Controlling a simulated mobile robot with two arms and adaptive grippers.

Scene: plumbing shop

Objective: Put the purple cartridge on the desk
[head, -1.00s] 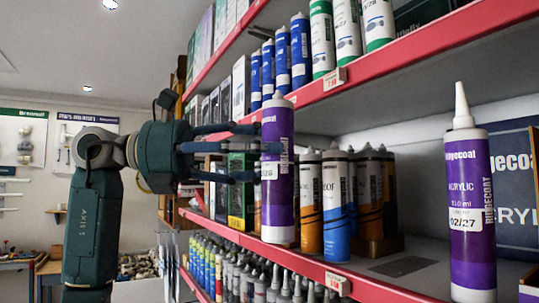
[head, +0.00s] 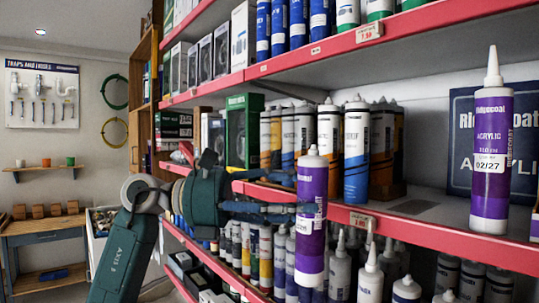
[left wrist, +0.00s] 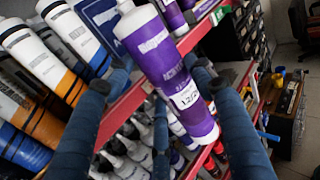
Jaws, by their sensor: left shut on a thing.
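A purple cartridge (head: 311,222) with a white top is held upright in my left gripper (head: 300,210), just in front of the red shelf edge. In the left wrist view the same cartridge (left wrist: 168,70) sits between the two blue fingers of the gripper (left wrist: 180,85), its label facing the camera. Another purple cartridge (head: 491,160) labelled acrylic stands on the middle shelf at the right. A wooden desk (head: 45,232) shows at the far left of the head view. My right gripper is not in view.
The middle shelf (head: 420,222) holds orange and blue cartridges (head: 356,150) close behind my gripper. Several grey-tipped cartridges (head: 370,275) stand on the shelf below.

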